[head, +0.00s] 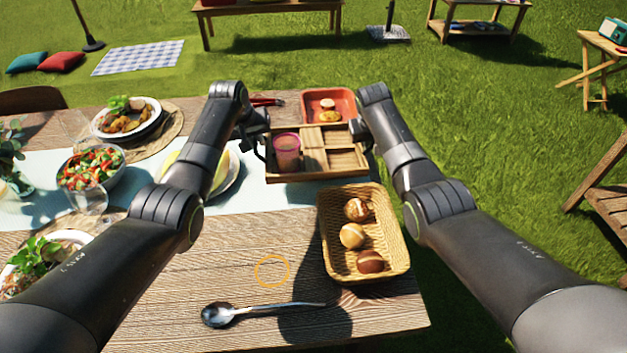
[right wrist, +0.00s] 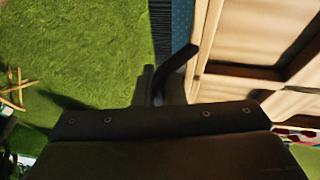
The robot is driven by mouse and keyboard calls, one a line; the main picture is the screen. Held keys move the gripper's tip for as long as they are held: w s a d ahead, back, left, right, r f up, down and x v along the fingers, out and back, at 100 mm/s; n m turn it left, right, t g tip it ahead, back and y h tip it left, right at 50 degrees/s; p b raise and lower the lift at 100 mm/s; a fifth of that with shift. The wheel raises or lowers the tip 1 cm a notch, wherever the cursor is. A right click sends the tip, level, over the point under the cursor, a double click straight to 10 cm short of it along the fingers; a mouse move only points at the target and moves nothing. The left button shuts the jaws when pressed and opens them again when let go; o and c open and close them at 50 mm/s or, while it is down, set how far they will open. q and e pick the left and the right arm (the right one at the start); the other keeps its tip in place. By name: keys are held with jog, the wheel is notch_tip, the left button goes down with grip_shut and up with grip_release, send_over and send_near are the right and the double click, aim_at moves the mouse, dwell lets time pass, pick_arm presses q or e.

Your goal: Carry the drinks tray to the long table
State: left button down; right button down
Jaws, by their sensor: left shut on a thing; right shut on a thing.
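The wooden drinks tray (head: 316,176) is divided into compartments and is held between my two grippers over the long table (head: 190,262). A pink drink in a glass (head: 286,152) stands in its left compartment; the other compartments look empty. My left gripper (head: 262,150) is shut on the tray's left end. My right gripper (head: 368,148) is shut on its right end, at the table's right edge. In the right wrist view the tray's pale wood (right wrist: 255,40) fills the upper right, beside my right gripper (right wrist: 178,82). I cannot tell whether the tray touches the tabletop.
A bread basket (head: 398,225) stands in front of the tray, and a red tray (head: 342,95) with food lies behind it. A plate (head: 232,180) is close on the left. A spoon (head: 218,314) lies at the front. Grass (head: 480,120) is open to the right.

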pick_arm(q)
jog(key=shift+f, duration=0.5)
pick_arm(e)
jog(key=shift+f, duration=0.5)
pick_arm(q)
jog(key=shift+f+b, duration=0.2)
jog(key=shift+b, duration=0.2)
pick_arm(e)
jog(key=shift+f, duration=0.2)
